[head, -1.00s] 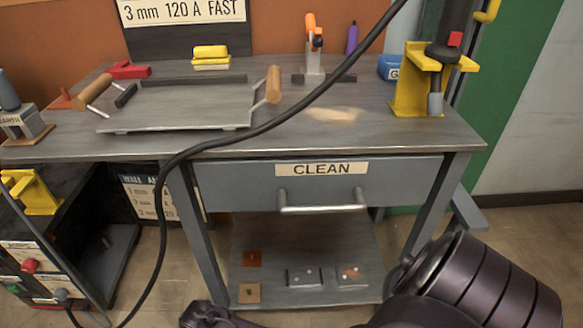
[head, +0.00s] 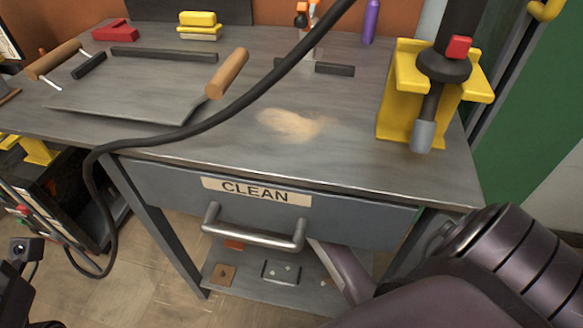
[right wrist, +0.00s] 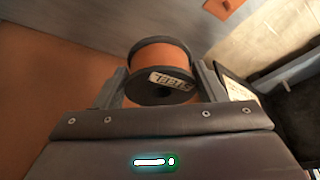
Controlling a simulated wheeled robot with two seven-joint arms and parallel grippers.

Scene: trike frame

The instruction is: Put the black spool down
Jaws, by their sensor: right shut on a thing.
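The black spool (right wrist: 168,62) shows in the right wrist view. It has black flanges, a copper-orange winding and a pale label with dark lettering. My right gripper (right wrist: 163,82) is shut on it, with one grey finger at each side. What lies directly under the spool is hidden. In the head view my right arm comes in from the lower right and reaches toward the space under the bench drawer. The right gripper and the spool do not show there. My left gripper is not clearly in view.
The bench (head: 345,165) has a drawer labelled CLEAN with a metal handle (head: 255,232). Small plates lie on its lower shelf (head: 240,290). A black cable (head: 215,128) crosses above the bench. A yellow stand (head: 395,115) holds a torch at right. The pale central patch of benchtop is clear.

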